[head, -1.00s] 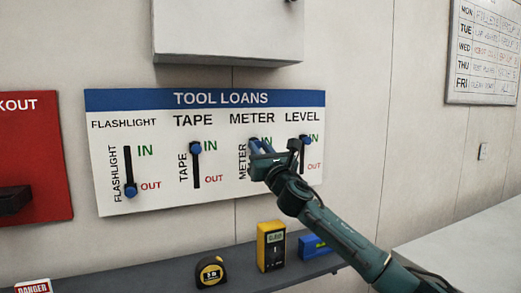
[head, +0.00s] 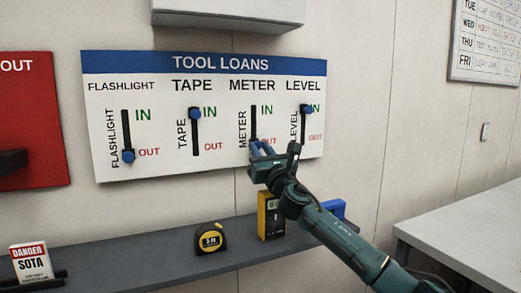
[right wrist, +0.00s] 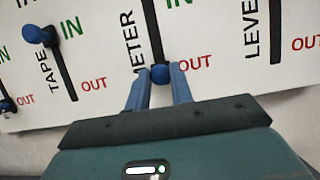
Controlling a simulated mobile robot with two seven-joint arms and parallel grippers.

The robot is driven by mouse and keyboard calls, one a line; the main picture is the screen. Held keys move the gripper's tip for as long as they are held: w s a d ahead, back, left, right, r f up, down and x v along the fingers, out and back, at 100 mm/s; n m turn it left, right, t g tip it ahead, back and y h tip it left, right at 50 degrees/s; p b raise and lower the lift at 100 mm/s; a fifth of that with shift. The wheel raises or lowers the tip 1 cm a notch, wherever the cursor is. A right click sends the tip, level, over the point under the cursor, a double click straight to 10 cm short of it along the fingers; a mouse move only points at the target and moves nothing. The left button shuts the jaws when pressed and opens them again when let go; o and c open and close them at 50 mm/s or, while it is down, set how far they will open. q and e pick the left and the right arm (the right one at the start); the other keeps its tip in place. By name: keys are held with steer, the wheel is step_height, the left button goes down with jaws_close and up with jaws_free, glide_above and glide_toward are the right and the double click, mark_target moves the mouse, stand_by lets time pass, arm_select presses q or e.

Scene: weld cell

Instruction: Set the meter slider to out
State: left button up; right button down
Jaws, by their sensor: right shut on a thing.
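The tool loans board (head: 215,165) hangs on the wall with slots for flashlight, tape, meter and level. The meter slider's blue knob (right wrist: 160,74) sits at the lower end of its slot, beside the red OUT label, in the right wrist view. My right gripper (head: 260,147) is at the bottom of the meter slot, shut on that knob; its blue fingers flank the knob in the right wrist view (right wrist: 160,92). In the head view the gripper mostly hides the knob. My left gripper is not in view.
The flashlight knob (head: 128,157) is at OUT; the tape knob (head: 194,113) and level knob (head: 306,109) are at IN. Below, a grey shelf (head: 150,262) holds a tape measure (head: 210,239), a yellow meter (head: 264,222) and a blue level (head: 334,208). A white table (head: 470,225) stands at right.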

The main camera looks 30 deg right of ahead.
steer(key=shift+f, duration=0.4)
steer(key=c, duration=1.6)
jaws_free()
steer(key=o, duration=0.3)
steer(key=shift+r, duration=0.2)
steer(key=shift+o, duration=0.2)
steer(key=s, duration=1.3)
steer(key=shift+a+f, duration=0.25)
steer(key=shift+a, duration=0.15)
steer(key=shift+s, duration=0.1)
